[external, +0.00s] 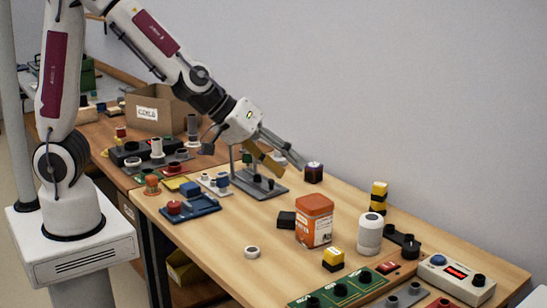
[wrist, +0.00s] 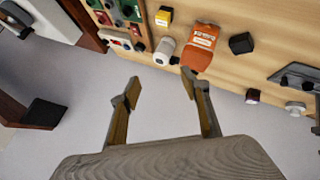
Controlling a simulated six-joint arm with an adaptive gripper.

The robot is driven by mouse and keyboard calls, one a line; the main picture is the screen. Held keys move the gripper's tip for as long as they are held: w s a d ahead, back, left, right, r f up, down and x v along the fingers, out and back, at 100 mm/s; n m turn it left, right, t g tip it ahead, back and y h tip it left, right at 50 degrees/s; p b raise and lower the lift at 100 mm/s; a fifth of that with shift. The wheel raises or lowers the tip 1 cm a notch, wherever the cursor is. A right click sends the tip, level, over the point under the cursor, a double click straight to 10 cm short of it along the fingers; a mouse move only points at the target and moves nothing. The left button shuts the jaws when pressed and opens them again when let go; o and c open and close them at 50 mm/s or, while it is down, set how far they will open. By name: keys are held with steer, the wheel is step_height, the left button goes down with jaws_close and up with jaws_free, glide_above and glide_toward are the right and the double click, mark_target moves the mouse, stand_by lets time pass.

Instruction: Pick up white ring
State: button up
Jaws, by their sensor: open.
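A small white ring (external: 252,252) with a dark centre lies flat on the front part of the wooden table in the external view. I cannot make it out in the wrist view. My gripper (external: 290,165) is open and empty, high over the back of the table and well behind the ring. Its two fingers are spread apart in the wrist view (wrist: 160,88), with the pale wall or floor between them.
An orange container (external: 314,222), a white cylinder (external: 369,234), a yellow-and-black block (external: 333,259) and a black box (external: 287,220) stand near the ring. A green panel (external: 340,290) lies at the front. Table space left of the ring is bare.

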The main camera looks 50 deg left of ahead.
mark_target(236, 269)
steer(key=d+f+n+y, duration=0.1)
steer(key=f, duration=0.4)
steer(key=s+d+f+t+y, duration=0.1)
steer(key=d+f+y, duration=0.1)
steer(key=f, duration=0.3)
steer(key=s+d+f+n+y, duration=0.1)
steer(key=d+f, duration=0.1)
steer(key=f, duration=0.4)
steer(key=shift+s+d+n+t, duration=0.1)
steer(key=shift+s+n+t, duration=0.05)
steer(key=shift+n+t, duration=0.2)
steer(key=s+a+f+y, duration=0.1)
steer(key=s+a+f+t+y, duration=0.1)
steer(key=s+f, duration=0.1)
steer(key=s+a+f+t+y, duration=0.1)
steer(key=f, duration=0.1)
steer(key=shift+s+f+y, duration=0.1)
steer(key=shift+s+y, duration=0.25)
steer(key=shift+y, duration=0.05)
steer(key=s+a+t+y, duration=0.1)
steer(key=s+a+t, duration=0.1)
steer(key=s, duration=0.1)
steer(key=s+a+f+m+t+y, duration=0.1)
steer(key=s+a, duration=0.1)
steer(key=shift+s+y, duration=0.2)
steer(key=shift+y, duration=0.1)
steer(key=shift+s+a+r+t+y, duration=0.1)
steer(key=shift+s+a+t+y, duration=0.2)
steer(key=shift+s+a, duration=0.15)
steer(key=shift+w, duration=0.1)
